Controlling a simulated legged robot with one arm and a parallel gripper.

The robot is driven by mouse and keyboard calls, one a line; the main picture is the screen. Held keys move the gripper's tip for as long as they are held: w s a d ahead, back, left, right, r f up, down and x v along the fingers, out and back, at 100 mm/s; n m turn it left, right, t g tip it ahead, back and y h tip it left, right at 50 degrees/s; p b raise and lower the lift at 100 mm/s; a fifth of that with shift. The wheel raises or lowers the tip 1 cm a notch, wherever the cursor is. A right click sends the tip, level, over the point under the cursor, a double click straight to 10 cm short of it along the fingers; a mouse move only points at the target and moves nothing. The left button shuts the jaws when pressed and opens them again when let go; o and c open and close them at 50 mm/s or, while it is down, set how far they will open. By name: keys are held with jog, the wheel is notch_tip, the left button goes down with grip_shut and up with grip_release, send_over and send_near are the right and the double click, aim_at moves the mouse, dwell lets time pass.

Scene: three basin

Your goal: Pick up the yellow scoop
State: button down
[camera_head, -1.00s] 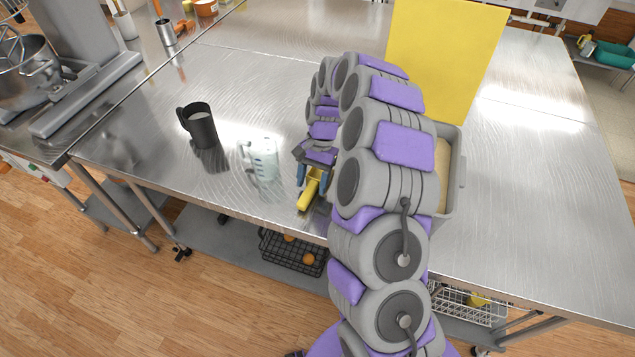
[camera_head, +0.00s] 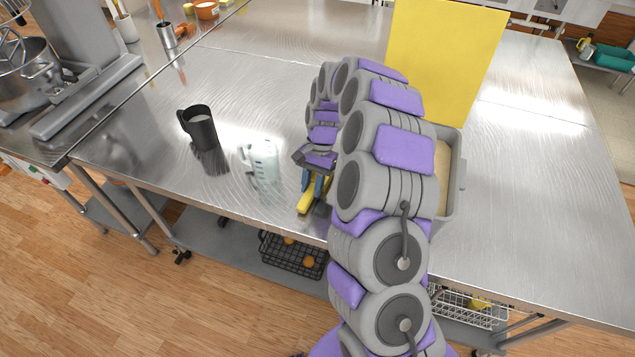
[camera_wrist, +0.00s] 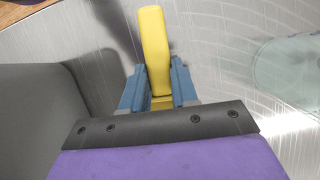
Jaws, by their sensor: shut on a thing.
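The yellow scoop (camera_head: 304,203) is at the table's front edge in the head view, partly hidden by my gripper (camera_head: 314,187). In the wrist view the scoop's yellow handle (camera_wrist: 154,48) stands out between the two blue fingers of my gripper (camera_wrist: 158,88). The fingers are shut on it. The scoop's far end is hidden behind my gripper and wrist. I cannot tell whether the scoop touches the table.
A clear measuring jug (camera_head: 264,162) stands just left of my gripper, with a dark mug (camera_head: 199,126) further left. A grey bin (camera_head: 452,178) with an upright yellow lid or board (camera_head: 447,55) is behind my arm. The right tabletop is clear.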

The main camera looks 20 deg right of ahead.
aim_at(312, 187)
jog(key=shift+f, duration=0.1)
notch_tip(312, 187, up, 10)
jog(key=p, duration=0.2)
dwell(0.3)
jog(key=c, duration=1.5)
grip_release()
grip_shut()
